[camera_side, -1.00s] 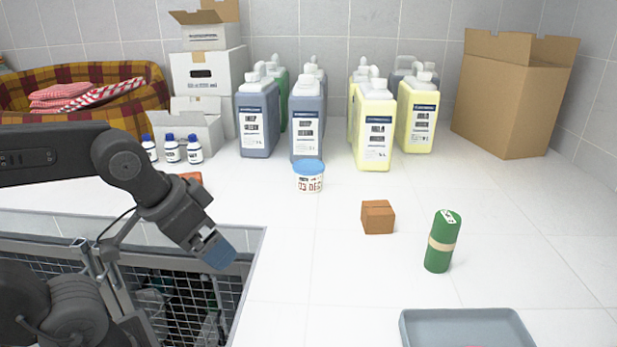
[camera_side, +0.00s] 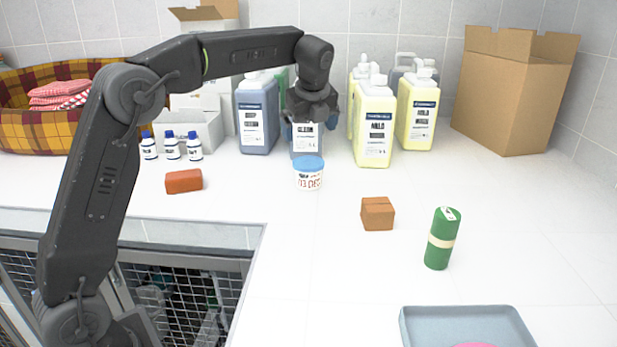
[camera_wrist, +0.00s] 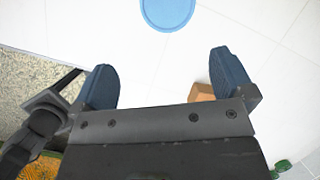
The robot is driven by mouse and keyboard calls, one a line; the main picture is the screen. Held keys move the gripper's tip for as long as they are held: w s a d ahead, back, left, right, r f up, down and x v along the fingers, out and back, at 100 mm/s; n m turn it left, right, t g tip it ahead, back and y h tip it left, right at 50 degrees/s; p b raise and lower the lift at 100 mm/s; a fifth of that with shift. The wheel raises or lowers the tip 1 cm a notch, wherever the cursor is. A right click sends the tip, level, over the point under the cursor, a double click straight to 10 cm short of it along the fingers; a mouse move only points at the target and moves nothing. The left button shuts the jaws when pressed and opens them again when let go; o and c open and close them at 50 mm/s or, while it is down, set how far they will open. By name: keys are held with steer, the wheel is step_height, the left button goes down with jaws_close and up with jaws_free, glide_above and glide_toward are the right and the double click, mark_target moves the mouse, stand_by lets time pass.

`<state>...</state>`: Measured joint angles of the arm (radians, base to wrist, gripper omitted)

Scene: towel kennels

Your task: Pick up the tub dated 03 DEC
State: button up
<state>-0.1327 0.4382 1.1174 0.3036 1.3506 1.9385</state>
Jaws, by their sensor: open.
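The tub (camera_side: 308,178) is small and white with a blue lid and reads 03 DEC in red. It stands upright on the white counter in front of the jugs. In the wrist view its round blue lid (camera_wrist: 167,10) shows at the top edge, partly cut off, beyond the fingertips. My gripper (camera_side: 312,122) points down above the tub in the side view. In the wrist view its two blue fingers (camera_wrist: 165,80) are spread wide with nothing between them. The gripper is apart from the tub.
Blue-grey jugs (camera_side: 257,118) and yellow jugs (camera_side: 374,125) stand behind the tub. A red-brown block (camera_side: 184,181) lies left. The counter around the tub is clear.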

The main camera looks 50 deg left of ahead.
mark_target(309, 162)
steer(key=shift+w+a+f+m, duration=0.45)
steer(key=shift+w+f+m, duration=0.05)
steer(key=shift+w, duration=0.15)
steer(key=shift+w+a+f+m, duration=0.45)
steer(key=shift+w+f+m, duration=0.05)
steer(key=shift+w, duration=0.1)
steer(key=x, duration=0.7)
steer(key=shift+a+f, duration=0.15)
steer(key=shift+f, duration=0.15)
steer(key=shift+x, duration=2.75)
steer(key=shift+s+f, duration=0.1)
steer(key=c, duration=0.7)
steer(key=shift+c, duration=0.4)
